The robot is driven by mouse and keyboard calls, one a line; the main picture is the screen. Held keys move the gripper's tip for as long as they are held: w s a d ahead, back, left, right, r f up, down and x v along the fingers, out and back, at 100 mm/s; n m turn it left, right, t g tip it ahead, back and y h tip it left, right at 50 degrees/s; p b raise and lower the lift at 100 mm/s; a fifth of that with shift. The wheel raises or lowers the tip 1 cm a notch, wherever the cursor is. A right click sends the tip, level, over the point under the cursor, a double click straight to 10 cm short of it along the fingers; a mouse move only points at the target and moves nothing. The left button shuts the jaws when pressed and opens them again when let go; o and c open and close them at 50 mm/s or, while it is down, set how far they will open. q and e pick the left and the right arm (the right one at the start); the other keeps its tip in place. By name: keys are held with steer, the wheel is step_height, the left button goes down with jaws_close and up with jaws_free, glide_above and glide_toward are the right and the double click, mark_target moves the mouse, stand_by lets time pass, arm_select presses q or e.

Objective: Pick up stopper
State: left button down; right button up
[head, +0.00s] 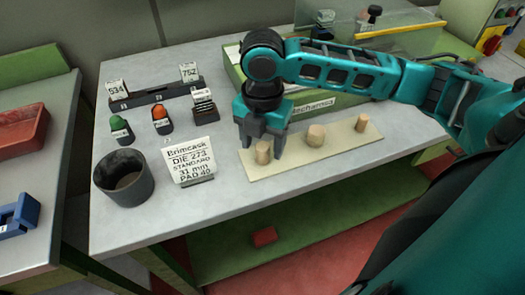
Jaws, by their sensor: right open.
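Three cork stoppers stand in a row on a pale board (345,150). The left stopper (262,153) is between or just in front of the fingers of my right gripper (262,148). The gripper points down and is open, and I cannot tell whether a finger touches the cork. The middle stopper (316,135) is wider, and the right stopper (361,123) is slim; both stand apart from the gripper. My left gripper is not in view.
A dark cup (123,178) stands at the table's front left, beside a printed sign card (190,162). Behind are coloured stamps (160,121) and a dark rack (155,95). A green-edged box (330,105) stands behind the board. The table (225,205) is clear in front.

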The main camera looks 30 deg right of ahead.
steer(key=shift+f, duration=0.75)
steer(key=c, duration=1.1)
